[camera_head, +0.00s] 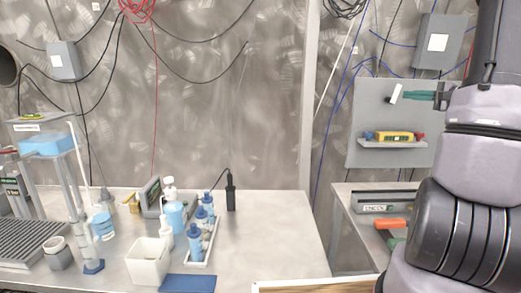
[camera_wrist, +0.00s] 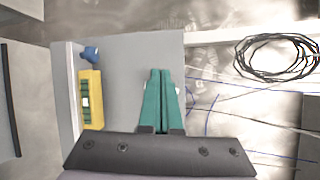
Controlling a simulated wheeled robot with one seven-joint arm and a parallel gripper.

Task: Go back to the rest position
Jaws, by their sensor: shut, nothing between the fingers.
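My gripper (camera_wrist: 160,72) has green fingers that are closed together with nothing between them in the wrist view. In the head view my gripper (camera_head: 405,95) is at the upper right, in front of the grey wall panel and above its small shelf. A small white piece shows at its left end there. My arm fills the right side of the head view. Whether the fingers touch the panel cannot be told.
The shelf (camera_head: 393,143) holds a yellow device (camera_head: 393,136), also seen in the wrist view (camera_wrist: 91,99). The left bench (camera_head: 275,240) carries several bottles, a white bin (camera_head: 148,262) and a blue mat (camera_head: 187,284). Coiled cable (camera_wrist: 275,58) hangs nearby. A grey case (camera_head: 385,207) lies on the right bench.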

